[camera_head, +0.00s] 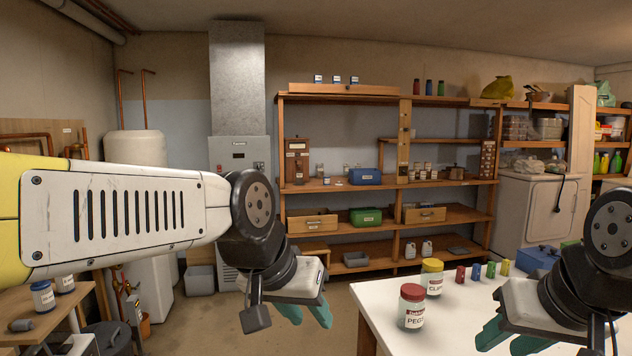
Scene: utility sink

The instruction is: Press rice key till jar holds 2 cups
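No label reading rice and no key can be made out. A brown wooden box with small pale labels (297,160) stands on the shelf at centre left; its labels are too small to read. A red-lidded jar marked PEGS (411,308) and a yellow-lidded jar marked CLIPS (432,278) stand upright on the white table. My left gripper (307,313) hangs left of the table, its teal fingers apart and nothing between them. My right gripper (509,342) is over the table's right part, fingers apart and empty, right of the jars.
The white table (376,292) fills the lower right, with several small coloured items (476,271) behind the jars. A wooden shelf unit (340,187) stands along the back wall. A small wooden table (50,318) with jars is at lower left. Floor shows before the shelves.

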